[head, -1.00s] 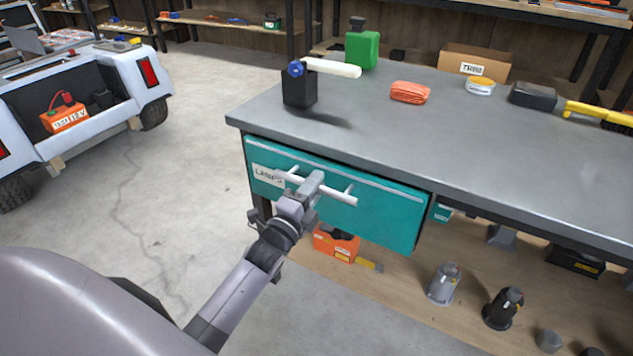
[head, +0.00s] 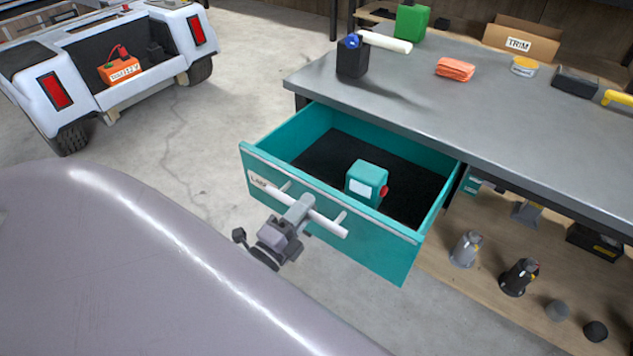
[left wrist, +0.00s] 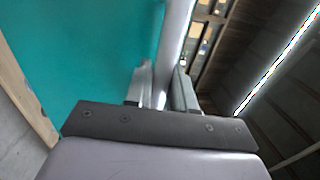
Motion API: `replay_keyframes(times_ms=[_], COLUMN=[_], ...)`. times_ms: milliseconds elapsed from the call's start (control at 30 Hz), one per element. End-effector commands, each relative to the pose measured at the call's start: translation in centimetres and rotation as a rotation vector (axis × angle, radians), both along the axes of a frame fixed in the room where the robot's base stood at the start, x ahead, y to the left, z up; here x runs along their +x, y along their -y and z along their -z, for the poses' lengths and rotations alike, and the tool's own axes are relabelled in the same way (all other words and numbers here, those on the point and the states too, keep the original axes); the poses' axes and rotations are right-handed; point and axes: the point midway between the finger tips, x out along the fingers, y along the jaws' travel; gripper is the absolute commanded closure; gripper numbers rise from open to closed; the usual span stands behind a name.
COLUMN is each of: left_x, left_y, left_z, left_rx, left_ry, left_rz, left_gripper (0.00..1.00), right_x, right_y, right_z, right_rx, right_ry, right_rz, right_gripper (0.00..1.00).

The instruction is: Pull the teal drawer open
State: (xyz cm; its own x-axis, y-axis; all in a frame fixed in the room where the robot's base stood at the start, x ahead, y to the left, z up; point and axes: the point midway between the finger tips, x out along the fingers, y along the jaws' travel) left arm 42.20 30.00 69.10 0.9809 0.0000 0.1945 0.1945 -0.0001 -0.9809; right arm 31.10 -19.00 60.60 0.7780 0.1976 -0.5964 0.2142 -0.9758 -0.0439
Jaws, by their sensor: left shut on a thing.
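The teal drawer (head: 375,262) stands well out from under the grey workbench, its black-lined inside in view. Its white bar handle (head: 328,225) runs across the front beside a partly hidden label. My left gripper (head: 299,209) is shut on the handle, near the middle of the bar. In the left wrist view the fingers (left wrist: 163,90) sit on both sides of the handle bar (left wrist: 176,45), with the teal front at left. A teal box (head: 367,181) with a white label and a red knob stands in the drawer. My right gripper is not in view.
A white cart (head: 60,92) stands at the left. Several cylindrical items stand on the lower shelf.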

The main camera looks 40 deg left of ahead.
Motion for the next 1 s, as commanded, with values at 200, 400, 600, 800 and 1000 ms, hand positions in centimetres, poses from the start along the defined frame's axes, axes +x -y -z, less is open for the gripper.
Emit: replay_keyframes(times_ms=[200, 400, 600, 800, 1000], left_x=[-1.5, -1.8, -1.7, -1.7, -1.7], left_y=[0.0, 0.0, 0.0, 0.0, 0.0], left_z=[0.0, 0.1, 0.1, 0.1, 0.0], left_rx=[0.000, 0.000, 0.000, 0.000, 0.000], left_ry=[-0.001, 0.000, -0.001, -0.001, 0.000], left_rz=[-0.001, 0.000, 0.000, 0.000, 0.000], left_gripper=[1.00, 1.00, 1.00, 0.60, 0.60], right_x=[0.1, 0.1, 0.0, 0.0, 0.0], right_y=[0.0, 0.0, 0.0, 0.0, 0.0], right_z=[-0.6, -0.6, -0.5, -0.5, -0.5], right_rx=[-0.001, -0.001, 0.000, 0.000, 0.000], right_ry=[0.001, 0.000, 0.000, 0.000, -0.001], right_rz=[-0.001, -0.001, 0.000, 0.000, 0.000], right_gripper=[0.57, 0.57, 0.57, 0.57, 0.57])
